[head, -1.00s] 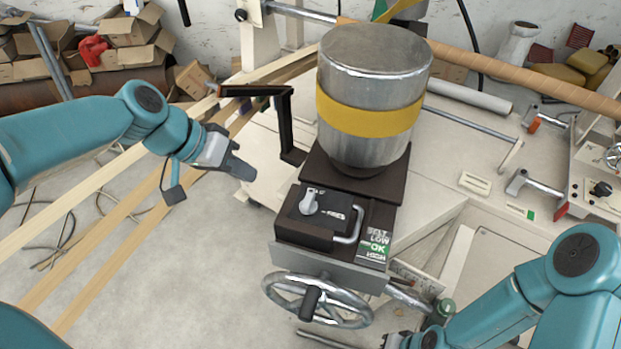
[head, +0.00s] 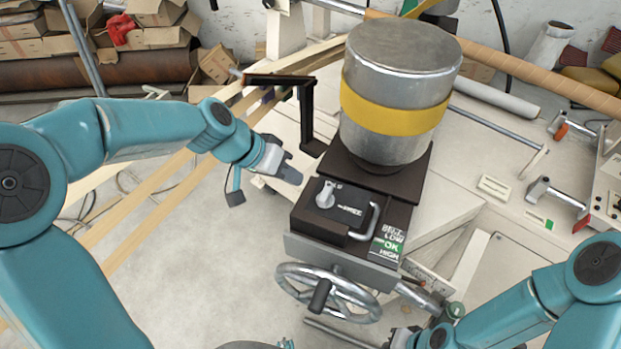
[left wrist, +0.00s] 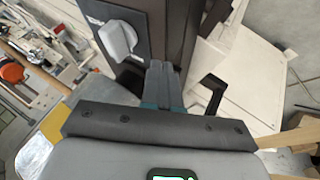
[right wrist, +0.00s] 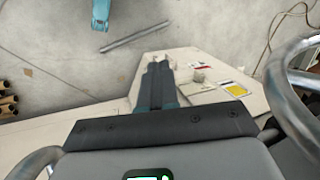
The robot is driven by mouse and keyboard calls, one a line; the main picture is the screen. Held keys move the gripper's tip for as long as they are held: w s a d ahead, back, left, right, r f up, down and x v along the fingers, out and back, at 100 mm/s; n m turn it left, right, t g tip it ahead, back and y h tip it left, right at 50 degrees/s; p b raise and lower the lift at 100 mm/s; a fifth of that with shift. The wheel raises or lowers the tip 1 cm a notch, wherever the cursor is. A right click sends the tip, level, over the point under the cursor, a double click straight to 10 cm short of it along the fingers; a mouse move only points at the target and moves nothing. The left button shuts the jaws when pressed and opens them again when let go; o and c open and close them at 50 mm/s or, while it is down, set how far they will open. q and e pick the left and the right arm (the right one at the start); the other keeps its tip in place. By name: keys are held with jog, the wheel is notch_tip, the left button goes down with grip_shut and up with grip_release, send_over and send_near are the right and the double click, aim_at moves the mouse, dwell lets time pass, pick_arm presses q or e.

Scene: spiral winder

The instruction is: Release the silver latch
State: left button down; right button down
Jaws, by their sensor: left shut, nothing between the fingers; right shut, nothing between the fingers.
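The silver latch (head: 326,194), a small turning knob with a pointed tab, sits on top of the black box (head: 303,222) below the large metal drum. It also shows in the left wrist view (left wrist: 117,40), to the left of my fingertips and apart from them. My left gripper (head: 292,174) is shut and empty, just behind and left of the latch in the head view, not touching it. My right gripper (right wrist: 158,70) is shut and empty, low near the handwheel; in the head view it is at the bottom edge, partly hidden.
A silver bar handle (head: 372,222) stands on the box's right side. A black crank arm (head: 306,115) rises behind my left gripper. The drum (head: 398,90) with a yellow band stands behind the box. A handwheel (head: 290,290) is in front.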

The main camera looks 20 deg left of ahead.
aim_at(326, 196)
pick_arm(q)
jog(key=d+p, duration=0.1)
jog(key=d, duration=0.3)
jog(key=shift+s+d+f, duration=0.15)
jog(key=shift+d, duration=0.05)
jog(key=shift+f, duration=0.15)
jog(key=shift+w+m, duration=0.2)
jog(key=shift+m, duration=0.1)
jog(key=shift+g+b, duration=0.3)
